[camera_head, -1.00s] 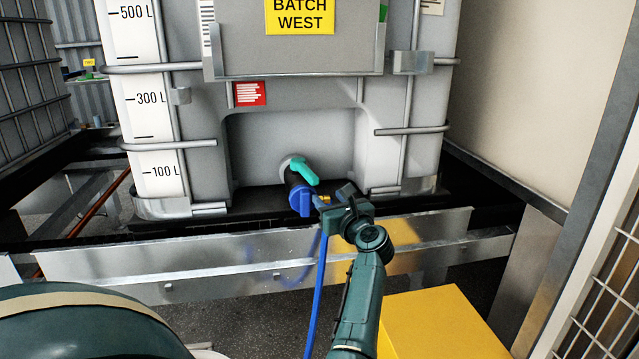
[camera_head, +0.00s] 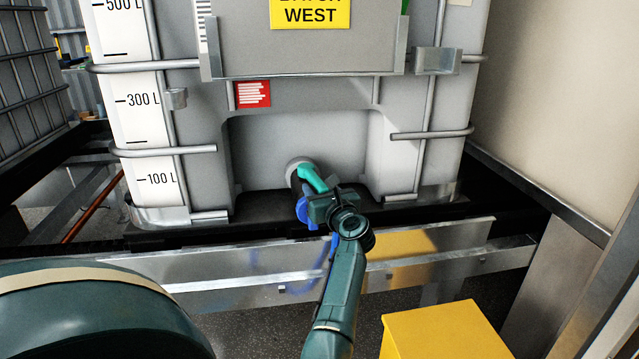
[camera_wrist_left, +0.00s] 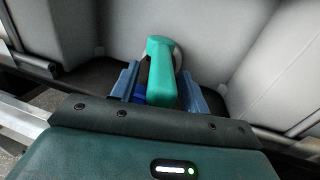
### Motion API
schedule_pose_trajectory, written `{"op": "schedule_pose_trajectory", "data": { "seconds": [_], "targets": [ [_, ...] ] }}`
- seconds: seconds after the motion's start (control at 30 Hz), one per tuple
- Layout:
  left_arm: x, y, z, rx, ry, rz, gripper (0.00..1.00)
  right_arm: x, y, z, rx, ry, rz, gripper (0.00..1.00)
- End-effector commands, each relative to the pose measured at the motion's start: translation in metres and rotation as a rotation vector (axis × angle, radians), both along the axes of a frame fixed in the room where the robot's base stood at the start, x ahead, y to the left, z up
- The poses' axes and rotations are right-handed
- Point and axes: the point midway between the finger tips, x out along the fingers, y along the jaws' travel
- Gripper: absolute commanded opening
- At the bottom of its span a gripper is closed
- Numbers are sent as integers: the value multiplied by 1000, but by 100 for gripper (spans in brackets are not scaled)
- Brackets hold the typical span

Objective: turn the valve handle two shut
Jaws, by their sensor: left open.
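The teal valve handle (camera_head: 313,178) sits on the outlet valve low in the front recess of the white tank. In the left wrist view the handle (camera_wrist_left: 161,72) points toward me, between the two blue fingers. My left gripper (camera_head: 318,195) is open around the handle, with a finger on each side; contact cannot be told. The blue valve outlet (camera_head: 302,210) lies just below and is partly hidden by my gripper. My right gripper is not in view.
The tank (camera_head: 300,150) stands on a black base behind a metal rail (camera_head: 240,273). A yellow block (camera_head: 445,335) is at lower right. A beige wall (camera_head: 540,110) closes the right side. Another caged tank (camera_head: 30,90) stands at far left.

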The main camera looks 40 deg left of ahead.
Motion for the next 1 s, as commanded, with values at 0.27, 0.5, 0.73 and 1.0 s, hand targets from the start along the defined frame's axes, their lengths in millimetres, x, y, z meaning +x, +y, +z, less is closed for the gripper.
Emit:
{"op": "schedule_pose_trajectory", "data": {
  "seconds": [0.27,0.5,0.73,1.0],
  "targets": [
    [-1,2,0,0,0,0,45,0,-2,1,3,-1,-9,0],
    [-1,2,0,0,0,0,34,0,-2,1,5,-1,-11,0],
    [-1,2,0,0,0,0,15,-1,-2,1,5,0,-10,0],
    [0,2,0,0,0,0,0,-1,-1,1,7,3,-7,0]
  ]
}}
